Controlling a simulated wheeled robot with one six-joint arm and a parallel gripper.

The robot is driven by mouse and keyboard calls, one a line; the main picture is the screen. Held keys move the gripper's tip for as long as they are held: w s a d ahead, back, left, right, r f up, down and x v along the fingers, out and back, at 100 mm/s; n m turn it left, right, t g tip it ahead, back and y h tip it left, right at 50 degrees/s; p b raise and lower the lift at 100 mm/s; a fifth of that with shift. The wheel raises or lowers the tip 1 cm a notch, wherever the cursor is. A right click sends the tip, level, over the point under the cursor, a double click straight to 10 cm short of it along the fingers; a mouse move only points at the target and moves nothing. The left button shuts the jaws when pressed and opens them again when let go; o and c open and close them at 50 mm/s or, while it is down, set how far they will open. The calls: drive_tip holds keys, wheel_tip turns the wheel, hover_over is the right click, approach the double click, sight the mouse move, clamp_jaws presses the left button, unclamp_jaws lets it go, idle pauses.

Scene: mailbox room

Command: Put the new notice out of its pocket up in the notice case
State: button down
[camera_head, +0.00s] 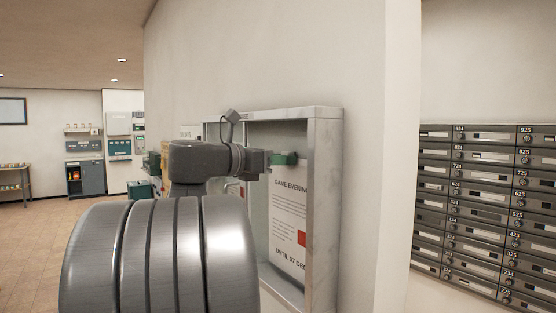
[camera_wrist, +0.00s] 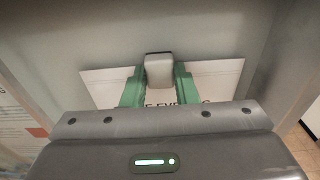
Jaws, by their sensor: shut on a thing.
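The white notice (camera_head: 288,215), headed "GAME EVENING", hangs upright in the notice case (camera_head: 325,190) in the head view. Its top also shows in the wrist view (camera_wrist: 215,80). My gripper (camera_head: 285,159) reaches in at the notice's upper edge. In the wrist view its green fingers (camera_wrist: 159,85) are shut on a light grey block (camera_wrist: 159,70) at the top middle of the notice. I cannot tell whether the sheet touches the case back. My arm hides the left part of the case and part of the notice. The pocket is not clearly visible.
Another printed sheet (camera_wrist: 20,125) with an orange square shows at left in the wrist view. Mailboxes (camera_head: 485,200) line the wall at right, past a wall corner.

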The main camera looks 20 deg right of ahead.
drive_tip(key=shift+d, duration=0.1)
drive_tip(key=shift+w+d, duration=0.1)
drive_tip(key=c, duration=1.1)
unclamp_jaws()
drive_tip(key=shift+o, duration=0.2)
drive_tip(key=f+b+v, duration=0.1)
drive_tip(key=b+v, duration=0.1)
drive_tip(key=v, duration=1.2)
drive_tip(key=shift+r, duration=0.45)
